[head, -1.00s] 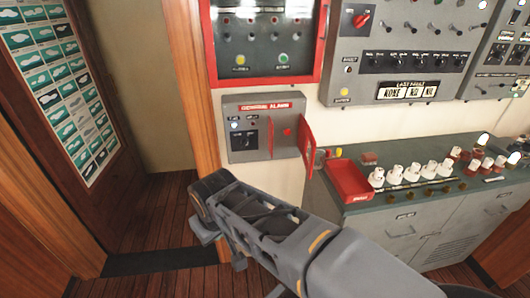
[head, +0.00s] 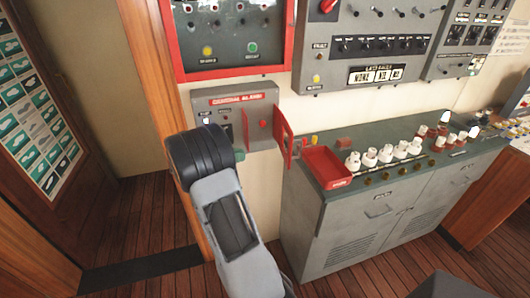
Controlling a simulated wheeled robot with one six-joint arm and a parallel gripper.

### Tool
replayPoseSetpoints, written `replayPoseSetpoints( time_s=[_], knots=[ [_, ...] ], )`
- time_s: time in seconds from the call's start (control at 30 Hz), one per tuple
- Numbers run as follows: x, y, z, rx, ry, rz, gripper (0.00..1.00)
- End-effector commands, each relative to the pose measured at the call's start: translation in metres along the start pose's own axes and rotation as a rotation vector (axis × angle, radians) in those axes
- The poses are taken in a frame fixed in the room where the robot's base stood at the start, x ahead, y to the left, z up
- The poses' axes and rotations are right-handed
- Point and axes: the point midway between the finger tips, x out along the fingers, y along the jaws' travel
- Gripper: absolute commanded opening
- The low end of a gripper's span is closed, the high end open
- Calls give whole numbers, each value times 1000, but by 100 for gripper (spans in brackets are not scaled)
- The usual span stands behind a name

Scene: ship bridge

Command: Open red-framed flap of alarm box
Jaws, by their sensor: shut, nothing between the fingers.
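The grey alarm box (head: 205,104), labelled GENERAL ALARM, is on the wall left of centre in the head view. Its red-framed flap (head: 284,137) stands swung outward at the box's right side, with the red button (head: 263,124) uncovered to its left. My arm rises from the bottom of the view, and its dark rounded joint covers the lower left of the box. My gripper's fingers do not show; the arm may hide them. I cannot tell whether the arm touches the box. No part of it is seen on the flap.
A red-framed panel (head: 180,55) is above the box, and a grey switch panel (head: 310,53) is to its right. A grey cabinet (head: 320,225) below right carries a red tray (head: 326,168) and several white and red knobs. Bare wooden floor (head: 150,215) is at left.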

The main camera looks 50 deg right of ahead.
Motion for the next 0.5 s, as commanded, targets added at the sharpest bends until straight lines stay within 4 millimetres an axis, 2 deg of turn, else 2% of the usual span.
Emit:
replayPoseSetpoints(
  time_s=[0.17,0.5],
  knots=[
    [24,1,2,-8,-15,-5,0],
    [89,1,3,-6,-12,-5,0]
  ],
)
